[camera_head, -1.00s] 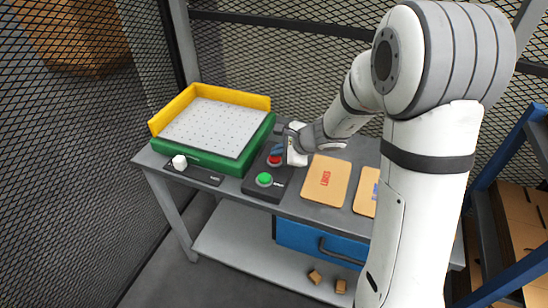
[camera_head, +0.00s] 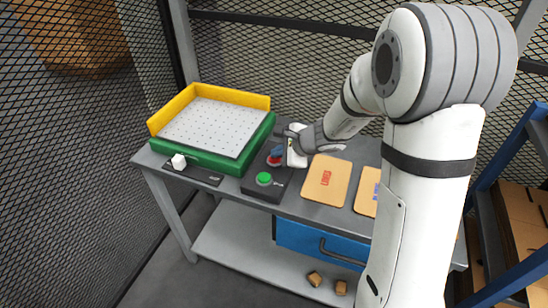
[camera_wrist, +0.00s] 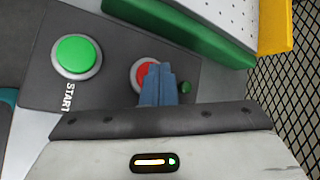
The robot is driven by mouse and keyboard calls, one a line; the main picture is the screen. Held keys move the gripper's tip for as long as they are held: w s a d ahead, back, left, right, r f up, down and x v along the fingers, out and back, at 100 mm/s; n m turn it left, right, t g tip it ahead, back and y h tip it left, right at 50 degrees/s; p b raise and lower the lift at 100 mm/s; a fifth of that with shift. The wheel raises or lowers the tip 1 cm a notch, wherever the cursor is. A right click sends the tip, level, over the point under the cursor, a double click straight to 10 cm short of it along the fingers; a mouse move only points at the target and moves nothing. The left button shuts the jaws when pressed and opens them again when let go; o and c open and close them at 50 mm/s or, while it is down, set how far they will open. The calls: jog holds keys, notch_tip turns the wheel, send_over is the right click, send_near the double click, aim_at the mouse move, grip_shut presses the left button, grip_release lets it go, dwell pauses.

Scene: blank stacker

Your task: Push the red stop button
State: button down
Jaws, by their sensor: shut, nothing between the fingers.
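The red stop button (camera_wrist: 143,72) sits in a silver ring on the dark control box (camera_head: 256,187). In the head view the red button (camera_head: 271,162) is partly hidden by my gripper. My gripper (camera_wrist: 158,80) is shut and empty, its blue fingertips over the right part of the red button in the wrist view. In the head view my gripper (camera_head: 277,152) points at the button from just above. I cannot tell whether the fingertips touch it.
A green START button (camera_head: 264,179) is on the same box. A green and yellow tray (camera_head: 262,101) with a white perforated plate stands left, a white knob (camera_head: 179,161) before it. Cardboard sheets (camera_head: 327,181) lie right. A blue drawer (camera_head: 310,240) is below.

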aim_at(278, 160)
dwell(0.3)
jog(key=shift+r+p, duration=0.65)
jog(key=shift+r, duration=0.2)
notch_tip(278, 160, up, 5)
jog(key=p, duration=0.4)
jog(key=shift+r, duration=0.1)
dwell(0.5)
